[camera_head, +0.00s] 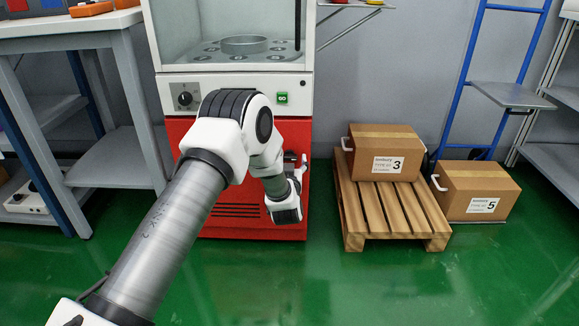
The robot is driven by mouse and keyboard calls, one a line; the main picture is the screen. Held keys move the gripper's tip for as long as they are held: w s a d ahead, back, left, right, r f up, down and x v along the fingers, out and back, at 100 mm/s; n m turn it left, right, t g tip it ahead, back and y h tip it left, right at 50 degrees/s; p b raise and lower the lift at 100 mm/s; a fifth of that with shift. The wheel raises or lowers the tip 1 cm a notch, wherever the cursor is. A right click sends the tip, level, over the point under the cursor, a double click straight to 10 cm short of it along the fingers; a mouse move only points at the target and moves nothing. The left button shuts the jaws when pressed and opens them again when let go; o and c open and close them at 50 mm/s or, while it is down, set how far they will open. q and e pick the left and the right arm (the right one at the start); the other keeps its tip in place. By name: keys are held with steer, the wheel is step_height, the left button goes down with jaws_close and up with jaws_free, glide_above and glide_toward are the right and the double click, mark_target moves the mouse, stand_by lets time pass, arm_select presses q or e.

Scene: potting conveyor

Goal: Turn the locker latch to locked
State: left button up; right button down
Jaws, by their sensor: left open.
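My left arm reaches across the front of a white and red cabinet machine (175,140). My left gripper (297,168) is at the right side of the red lower front, mostly hidden behind my own wrist. It is open, and I see nothing held in it. Small dark and light parts show there against the red panel, but I cannot tell the latch from the gripper's fingers. The latch's position cannot be read. I cannot tell whether the gripper touches anything. My right gripper is not in view.
A dial (185,98) and a green button (282,98) sit on the white strip above. A wooden pallet (395,215) with a box marked 3 (385,152) stands to the right, beside a box marked 5 (475,190). A workbench (120,20) stands left. The green floor in front is clear.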

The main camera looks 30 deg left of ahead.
arm_select(q)
steer(key=c, duration=1.2)
steer(key=shift+o, duration=0.2)
steer(key=shift+r+n, duration=0.1)
steer(key=shift+n, duration=0.3)
steer(key=n+p, duration=0.1)
steer(key=n, duration=0.2)
steer(key=shift+p, duration=0.4)
steer(key=n, duration=0.4)
steer(key=shift+s+a+n+p, duration=0.1)
steer(key=shift+n+p, duration=0.25)
steer(key=shift+n, duration=0.05)
steer(key=n, duration=0.4)
steer(key=shift+n, duration=0.3)
steer(key=n, duration=0.4)
steer(key=shift+f+n, duration=0.25)
steer(key=shift+n, duration=0.15)
